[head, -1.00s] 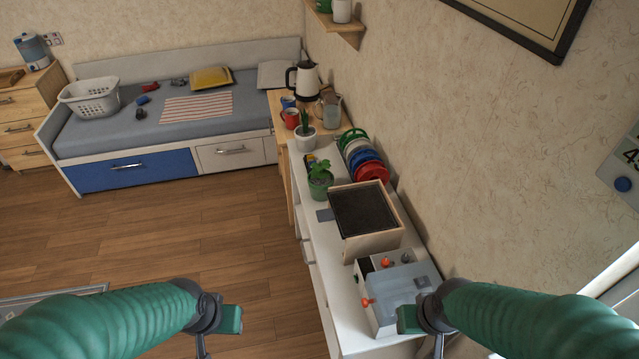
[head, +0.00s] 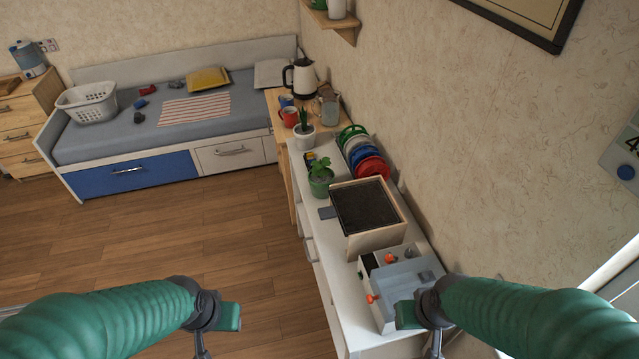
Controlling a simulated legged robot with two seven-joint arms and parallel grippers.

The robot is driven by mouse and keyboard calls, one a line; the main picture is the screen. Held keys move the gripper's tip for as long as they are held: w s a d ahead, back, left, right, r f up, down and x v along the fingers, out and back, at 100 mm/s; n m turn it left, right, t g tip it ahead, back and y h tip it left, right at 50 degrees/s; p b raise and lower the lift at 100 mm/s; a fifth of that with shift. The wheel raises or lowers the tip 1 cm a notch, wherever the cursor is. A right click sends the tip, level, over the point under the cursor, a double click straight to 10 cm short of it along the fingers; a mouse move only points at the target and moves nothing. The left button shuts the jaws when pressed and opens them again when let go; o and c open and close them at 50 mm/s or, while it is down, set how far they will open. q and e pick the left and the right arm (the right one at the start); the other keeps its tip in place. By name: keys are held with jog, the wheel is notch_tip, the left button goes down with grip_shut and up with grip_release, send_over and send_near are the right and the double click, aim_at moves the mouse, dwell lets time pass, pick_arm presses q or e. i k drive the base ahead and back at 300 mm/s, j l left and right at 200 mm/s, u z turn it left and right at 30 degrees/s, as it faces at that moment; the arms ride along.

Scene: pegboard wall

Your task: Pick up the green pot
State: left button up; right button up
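The green pot (head: 320,187) holds a leafy green plant and stands upright on the white cabinet top, near its left edge. It is just left of a wooden box with a dark top. My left gripper (head: 230,317) is over the floor at the lower left, well apart from the pot. My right gripper (head: 408,315) is over the near end of the cabinet, in front of the grey box, also apart from the pot. Both appear empty. The view does not show clearly how far their fingers are apart.
The wooden box (head: 367,210) and a grey box with orange knobs (head: 405,283) stand nearer on the cabinet (head: 345,318). Behind the pot are a white pot with a spiky plant (head: 304,133) and a rack of coloured plates (head: 368,160). The wall bounds the right. The floor at left is clear.

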aim_at(320, 178)
jog(key=i+j+z, duration=0.15)
jog(key=j, duration=0.3)
jog(key=i+j+z, duration=0.15)
jog(key=j, duration=0.3)
jog(key=j+z, duration=0.15)
jog(key=j, duration=0.35)
jog(key=i+j+z, duration=0.15)
jog(key=j, duration=0.3)
jog(key=i+j+z, duration=0.15)
jog(key=i+j, duration=0.15)
jog(key=i+j+z, duration=0.2)
jog(key=i+j, duration=0.15)
jog(key=i+j+z, duration=0.15)
jog(key=i+j, duration=0.2)
jog(key=i+j+z, duration=0.2)
jog(key=j, duration=0.3)
jog(key=i+j+z, duration=0.15)
jog(key=i+j, duration=0.2)
jog(key=j, duration=0.15)
jog(key=i+j, duration=0.1)
jog(key=i+z, duration=0.05)
jog(key=i, duration=0.05)
